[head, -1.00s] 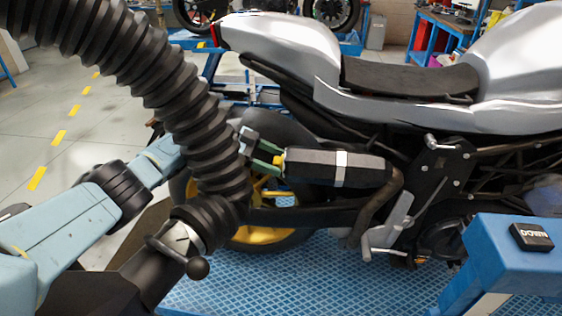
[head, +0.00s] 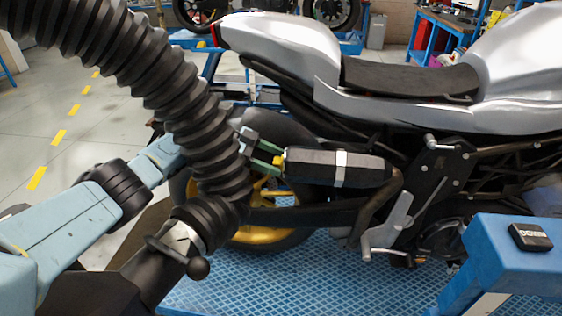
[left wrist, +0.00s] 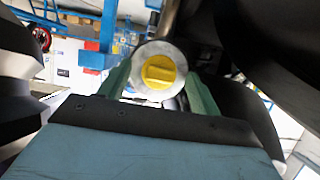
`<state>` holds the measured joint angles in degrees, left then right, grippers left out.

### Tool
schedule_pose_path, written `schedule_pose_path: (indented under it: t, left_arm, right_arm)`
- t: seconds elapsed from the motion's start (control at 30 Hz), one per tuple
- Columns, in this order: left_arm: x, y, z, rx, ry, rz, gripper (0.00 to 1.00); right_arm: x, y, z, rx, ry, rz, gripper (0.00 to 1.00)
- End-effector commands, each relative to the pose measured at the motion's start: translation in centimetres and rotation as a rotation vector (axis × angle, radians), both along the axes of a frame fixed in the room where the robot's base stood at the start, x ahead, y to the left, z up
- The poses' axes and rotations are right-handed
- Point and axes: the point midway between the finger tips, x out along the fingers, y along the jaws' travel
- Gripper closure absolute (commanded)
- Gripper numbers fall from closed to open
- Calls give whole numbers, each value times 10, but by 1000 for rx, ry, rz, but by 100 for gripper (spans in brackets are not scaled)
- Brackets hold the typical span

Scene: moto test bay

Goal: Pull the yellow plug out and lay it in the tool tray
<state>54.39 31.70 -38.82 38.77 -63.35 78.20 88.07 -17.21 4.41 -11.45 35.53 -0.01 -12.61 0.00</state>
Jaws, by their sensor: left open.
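The yellow plug (left wrist: 158,71) sits in the round silver end of the motorcycle's silencer (head: 325,167). In the head view only a small yellow bit of the plug (head: 279,162) shows at the silencer's left end. My left gripper (head: 270,159) is open, its green fingers pointing at that end. In the left wrist view the fingers of my left gripper (left wrist: 160,85) stand on either side of the plug. I cannot tell whether they touch it. My right gripper is not in view. I cannot make out the tool tray.
A large black ribbed hose (head: 165,95) hangs in front of my left arm. The motorcycle (head: 420,70) stands on a blue grated platform (head: 270,285). A blue stand (head: 500,255) with a small black box (head: 530,237) is at the lower right.

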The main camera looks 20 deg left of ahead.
Motion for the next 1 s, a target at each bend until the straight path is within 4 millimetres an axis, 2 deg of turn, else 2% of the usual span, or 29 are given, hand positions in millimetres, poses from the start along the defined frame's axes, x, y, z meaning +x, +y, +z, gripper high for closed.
schedule_pose_path:
  t: [0.37,0.83,1.0]
  left_arm:
    - [0,0,0,0,0,0,36]
    - [0,0,0,0,0,0,96]
    - [-1,2,0,0,0,0,96]
  right_arm:
    - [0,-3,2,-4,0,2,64]
    - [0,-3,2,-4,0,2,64]
    - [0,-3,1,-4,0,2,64]
